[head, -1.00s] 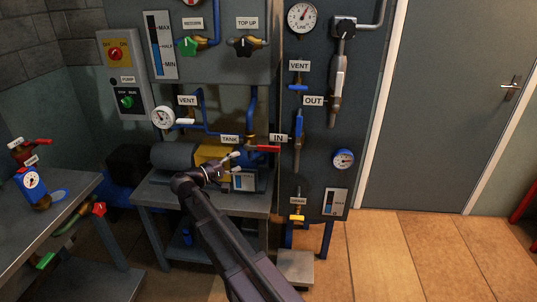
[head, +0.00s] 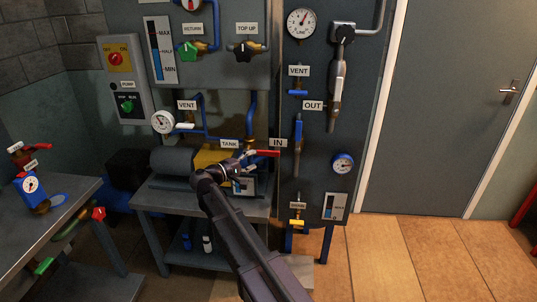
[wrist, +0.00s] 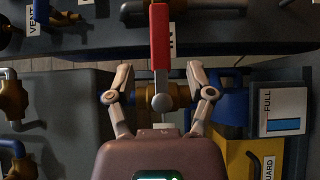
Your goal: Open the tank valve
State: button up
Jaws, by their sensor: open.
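The tank valve has a red lever handle (head: 264,153) beside the TANK label (head: 230,143). In the wrist view the red handle (wrist: 160,40) points up the picture from a round grey hub over a brass body. My gripper (head: 246,160) is at the valve in the head view. In the wrist view my gripper (wrist: 160,80) is open, with one finger on each side of the handle's base. Both fingers look apart from the handle. The lower part of the valve body is partly hidden by my gripper.
A panel with the IN label (head: 278,143) and blue pipework stands just right of the valve. A grey pump motor (head: 171,160) sits on the metal bench (head: 150,197) to the left. A yellow guard (wrist: 245,158) and a FULL gauge (wrist: 283,108) are close by on the right.

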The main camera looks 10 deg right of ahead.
aim_at(266, 154)
jog(key=x, duration=0.7)
jog(key=shift+w+d, duration=0.1)
jog(key=shift+d, duration=0.1)
grip_shut()
